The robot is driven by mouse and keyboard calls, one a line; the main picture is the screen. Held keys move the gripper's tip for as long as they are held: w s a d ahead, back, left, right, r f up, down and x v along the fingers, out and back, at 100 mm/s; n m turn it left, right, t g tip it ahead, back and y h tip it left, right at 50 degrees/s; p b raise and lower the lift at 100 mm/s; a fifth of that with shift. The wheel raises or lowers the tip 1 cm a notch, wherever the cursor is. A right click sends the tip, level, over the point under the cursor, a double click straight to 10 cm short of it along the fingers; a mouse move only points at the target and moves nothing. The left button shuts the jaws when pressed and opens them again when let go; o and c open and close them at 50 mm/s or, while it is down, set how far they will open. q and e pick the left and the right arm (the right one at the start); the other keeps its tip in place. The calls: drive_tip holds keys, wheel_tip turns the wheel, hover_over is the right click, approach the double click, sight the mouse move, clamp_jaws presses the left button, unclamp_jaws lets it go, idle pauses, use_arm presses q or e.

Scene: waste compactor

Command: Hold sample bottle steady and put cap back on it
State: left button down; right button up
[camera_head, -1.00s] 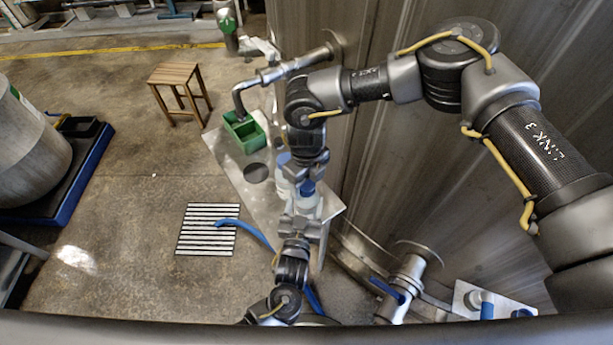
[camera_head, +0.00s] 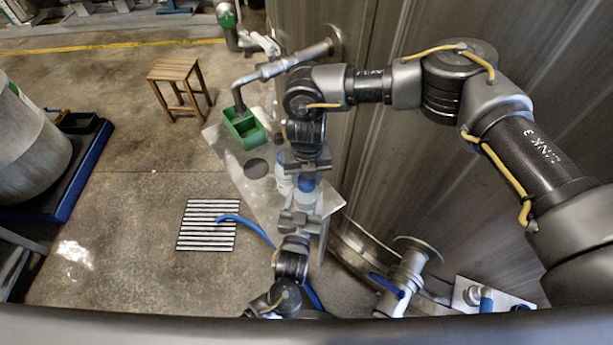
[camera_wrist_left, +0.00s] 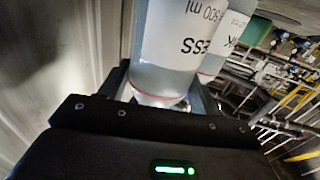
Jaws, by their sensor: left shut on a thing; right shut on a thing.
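A clear sample bottle (camera_head: 305,200) stands upright above the grey ledge, and its printed "500 ml" label fills the top of the left wrist view (camera_wrist_left: 185,35). My left gripper (camera_head: 301,218) is shut around its lower part. A blue cap (camera_head: 306,184) is at the bottle's top, under my right gripper (camera_head: 304,170), which is shut on it. Whether the cap is seated on the neck cannot be told from this angle. A second similar bottle (camera_head: 284,185) stands right behind, and it also shows in the left wrist view (camera_wrist_left: 228,45).
A green divided caddy (camera_head: 243,130) sits on the far part of the metal ledge (camera_head: 235,165), near a round hole. A bent steel pipe (camera_head: 270,70) reaches over it. The tall steel wall (camera_head: 365,150) rises close on the right.

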drive_tip(key=shift+m, duration=0.8)
drive_tip(key=o, duration=1.2)
drive_tip(key=shift+c, duration=0.2)
wheel_tip(320, 180, up, 12)
use_arm(q)
drive_tip(key=shift+c, duration=1.3)
unclamp_jaws()
drive_tip(key=shift+s, duration=0.1)
